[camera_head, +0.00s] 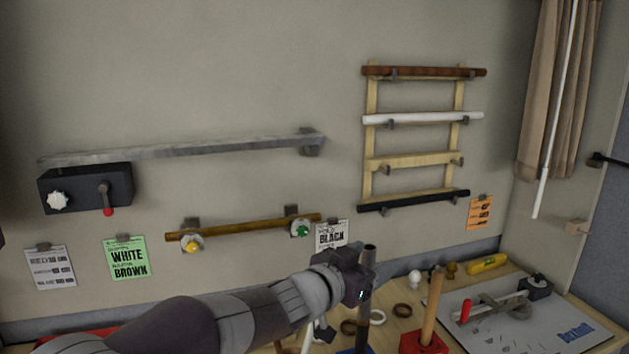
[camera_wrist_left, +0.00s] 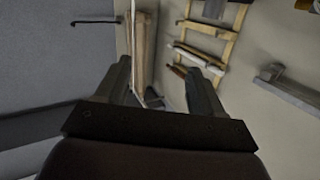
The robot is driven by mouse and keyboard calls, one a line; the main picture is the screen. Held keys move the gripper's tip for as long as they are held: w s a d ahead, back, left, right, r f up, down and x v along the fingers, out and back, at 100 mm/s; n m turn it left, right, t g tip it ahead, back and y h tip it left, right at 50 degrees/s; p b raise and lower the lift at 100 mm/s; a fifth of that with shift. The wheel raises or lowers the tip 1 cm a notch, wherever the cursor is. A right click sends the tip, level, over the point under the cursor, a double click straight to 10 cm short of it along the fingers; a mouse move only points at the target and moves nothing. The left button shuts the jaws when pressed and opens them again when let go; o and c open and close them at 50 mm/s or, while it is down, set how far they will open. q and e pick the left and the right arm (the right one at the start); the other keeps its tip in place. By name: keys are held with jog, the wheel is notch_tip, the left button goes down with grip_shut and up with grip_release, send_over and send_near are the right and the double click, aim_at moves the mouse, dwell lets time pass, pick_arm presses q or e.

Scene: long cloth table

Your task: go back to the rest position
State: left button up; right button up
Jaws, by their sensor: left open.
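My left arm comes in from the lower left in the head view. Its gripper (camera_head: 356,284) is raised over the back of the table, in front of the wall. In the left wrist view the two fingers of the left gripper (camera_wrist_left: 160,78) stand well apart, with nothing between them. The fingertips are partly hidden in the head view. A dark upright post (camera_head: 369,256) shows right beside the gripper there; I cannot tell whether they touch. My right gripper is in neither view.
A wooden rack with several rods (camera_head: 412,161) hangs on the wall. A brass rod (camera_head: 250,226) and a grey bar (camera_head: 225,147) are mounted to its left. On the table are a red-based wooden post (camera_head: 430,310), rings (camera_head: 402,310) and a grey board (camera_head: 540,330).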

pick_arm(q)
jog(key=s+a+f+n+g+y, duration=0.4)
jog(key=a+f+y, duration=0.4)
jog(key=a+f, duration=0.65)
jog(key=s+a+f+n+g+y, duration=0.1)
jog(key=s+a+f+g, duration=0.1)
jog(key=s, duration=0.4)
jog(key=s+a+f+n+g+y, duration=0.1)
jog(key=s+a+f+n+g, duration=0.1)
jog(key=s+a+f, duration=0.3)
jog(key=s+a+f+n+g+y, duration=0.1)
jog(key=s+a+f+n+g, duration=0.1)
jog(key=s, duration=0.7)
jog(key=a+f+g, duration=0.1)
jog(key=a+f, duration=0.1)
jog(key=a, duration=0.1)
jog(key=shift+s+a+f, duration=0.15)
jog(key=shift+a+f, duration=0.05)
jog(key=shift+a, duration=0.15)
